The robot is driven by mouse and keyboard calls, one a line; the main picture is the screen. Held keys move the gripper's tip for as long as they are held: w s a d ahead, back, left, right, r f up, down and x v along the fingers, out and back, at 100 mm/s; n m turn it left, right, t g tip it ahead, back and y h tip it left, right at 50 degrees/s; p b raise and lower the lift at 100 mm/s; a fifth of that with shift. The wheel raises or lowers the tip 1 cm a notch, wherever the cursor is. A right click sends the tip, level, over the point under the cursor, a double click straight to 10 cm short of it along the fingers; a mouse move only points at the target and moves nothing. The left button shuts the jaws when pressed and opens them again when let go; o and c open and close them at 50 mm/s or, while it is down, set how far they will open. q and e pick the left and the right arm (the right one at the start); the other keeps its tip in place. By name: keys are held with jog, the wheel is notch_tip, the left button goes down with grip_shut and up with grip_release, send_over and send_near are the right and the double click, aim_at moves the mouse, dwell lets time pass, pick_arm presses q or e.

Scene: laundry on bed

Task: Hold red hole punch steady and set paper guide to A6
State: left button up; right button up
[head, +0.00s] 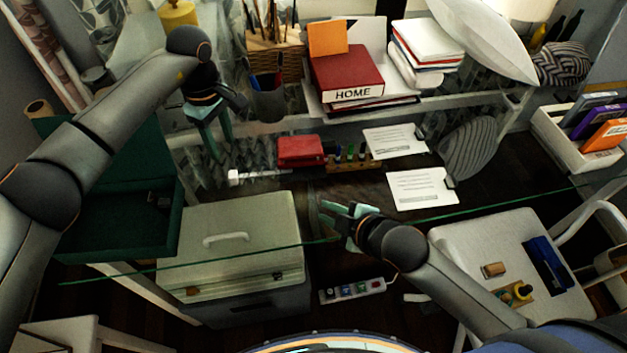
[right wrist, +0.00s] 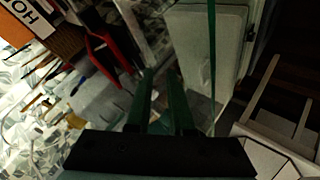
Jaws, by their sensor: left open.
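The red hole punch (head: 300,150) sits on the glass desk. A white bar (head: 258,175), perhaps its paper guide, sticks out to the left from its front. No scale or A6 mark can be read. My left gripper (head: 212,150) points down to the left of the punch, open and apart from it. My right gripper (head: 330,222) is in front of the punch, nearer the desk's front edge, with its fingers apart and nothing between them. In the right wrist view, a red shape, likely the punch (right wrist: 108,50), lies beyond the fingers (right wrist: 163,85).
A rack of small coloured items (head: 352,163) stands just right of the punch. Paper cards (head: 420,190) lie further right. Behind are a pen cup (head: 268,102) and a red HOME binder (head: 345,75). A green box (head: 120,225) is at left.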

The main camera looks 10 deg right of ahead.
jog(key=w+d+r+t+h, duration=0.2)
jog(key=w+r+t+h, duration=0.15)
jog(key=w+r, duration=0.35)
jog(key=w+d+r+t+h, duration=0.3)
jog(key=w+r+h, duration=0.2)
jog(key=r, duration=0.3)
jog(key=n+g+y, duration=0.2)
jog(key=n+y, duration=0.1)
send_near(308, 156)
jog(key=x, duration=1.2)
jog(key=shift+f, duration=0.1)
grip_shut()
